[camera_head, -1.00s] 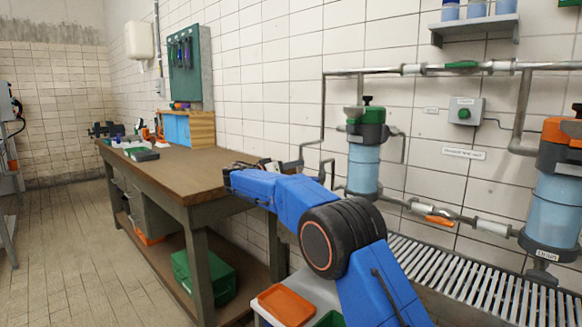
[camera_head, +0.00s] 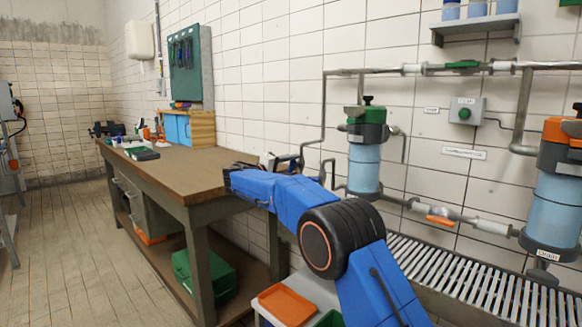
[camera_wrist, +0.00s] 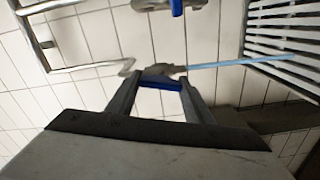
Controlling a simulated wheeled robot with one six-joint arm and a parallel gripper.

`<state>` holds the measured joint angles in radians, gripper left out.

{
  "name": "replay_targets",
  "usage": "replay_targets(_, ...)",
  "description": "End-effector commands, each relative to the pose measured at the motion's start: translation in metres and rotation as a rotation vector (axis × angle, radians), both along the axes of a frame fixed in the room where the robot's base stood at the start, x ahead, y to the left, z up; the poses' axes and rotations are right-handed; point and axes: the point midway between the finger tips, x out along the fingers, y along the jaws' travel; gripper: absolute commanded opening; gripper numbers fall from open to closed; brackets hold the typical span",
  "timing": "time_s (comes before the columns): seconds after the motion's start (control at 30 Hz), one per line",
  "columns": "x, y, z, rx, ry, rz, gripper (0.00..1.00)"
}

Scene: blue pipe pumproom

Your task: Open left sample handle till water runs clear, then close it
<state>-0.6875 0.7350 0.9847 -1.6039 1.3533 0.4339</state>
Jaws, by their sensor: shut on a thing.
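In the wrist view, my gripper (camera_wrist: 158,90) has its two fingers on either side of a small blue handle (camera_wrist: 160,81) and is shut on it. The handle sits on a small grey metal tap (camera_wrist: 163,70) at the wall. A thin light-blue stream of water (camera_wrist: 235,62) runs from this tap toward a slatted drain grate (camera_wrist: 285,45). A second blue handle (camera_wrist: 177,8) on a metal fitting shows at the top edge of the wrist view. In the head view my blue arm hides the taps, and the fingers cannot be made out.
A wooden workbench (camera_head: 190,172) stands left of my arm. On the wall are a green-topped filter (camera_head: 365,165), an orange-topped filter (camera_head: 556,205) and pipes with an orange valve handle (camera_head: 440,221). An orange tray (camera_head: 287,303) lies below my arm. The floor at left is clear.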

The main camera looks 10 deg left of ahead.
Motion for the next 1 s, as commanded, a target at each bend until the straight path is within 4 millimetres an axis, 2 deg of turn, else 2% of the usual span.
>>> replay_targets(0.43,-0.0001,0.002,-0.0012,-0.207,0.16,0.004,0.24)
replay_targets(1.0,-0.0003,0.0019,-0.0021,-0.25,0.195,0.003,0.25)
